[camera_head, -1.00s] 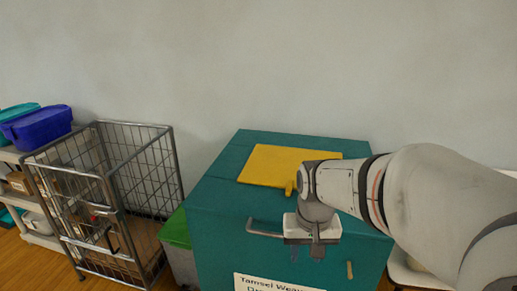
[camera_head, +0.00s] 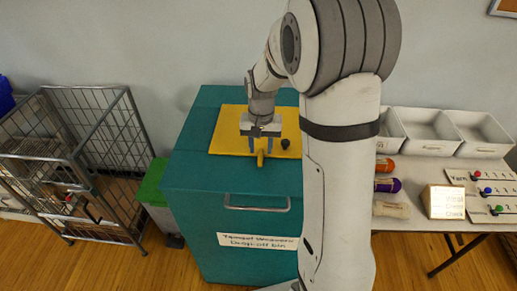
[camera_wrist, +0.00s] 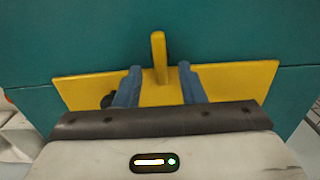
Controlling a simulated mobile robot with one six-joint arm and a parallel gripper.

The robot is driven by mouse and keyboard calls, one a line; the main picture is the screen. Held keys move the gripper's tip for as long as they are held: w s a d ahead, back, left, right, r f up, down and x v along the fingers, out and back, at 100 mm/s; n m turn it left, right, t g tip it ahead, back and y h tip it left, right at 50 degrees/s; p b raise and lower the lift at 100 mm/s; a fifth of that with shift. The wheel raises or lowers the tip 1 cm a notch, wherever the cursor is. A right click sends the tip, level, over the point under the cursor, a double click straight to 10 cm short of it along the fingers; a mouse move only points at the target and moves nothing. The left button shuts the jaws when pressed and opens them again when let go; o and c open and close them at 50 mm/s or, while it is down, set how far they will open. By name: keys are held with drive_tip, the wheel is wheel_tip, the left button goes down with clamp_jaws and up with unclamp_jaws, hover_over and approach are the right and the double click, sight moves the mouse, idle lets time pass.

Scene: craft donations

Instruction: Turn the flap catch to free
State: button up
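The teal drop-off bin (camera_head: 188,180) has a yellow flap (camera_head: 228,140) on its top. The flap catch is a yellow lever (camera_head: 261,160) at the flap's front edge; in the wrist view the lever (camera_wrist: 158,48) stands upright in the picture and sticks out past the flap's edge. My gripper (camera_head: 262,148) is over the flap, fingers pointing toward the catch. In the wrist view its two blue fingers (camera_wrist: 160,72) are apart, one on each side of the lever's lower part, with gaps showing. Whether they reach down to its height is unclear.
A dark knob (camera_head: 285,143) sits on the flap near my gripper. A grey handle (camera_head: 258,209) is on the bin's front. A wire cage cart (camera_head: 88,150) and green-lidded bin (camera_head: 150,183) stand left. A table (camera_head: 415,222) with trays stands right, partly behind my arm.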

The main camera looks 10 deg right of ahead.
sight(261, 157)
drive_tip(key=shift+a+f, duration=0.1)
drive_tip(key=shift+f, duration=1.15)
clamp_jaws()
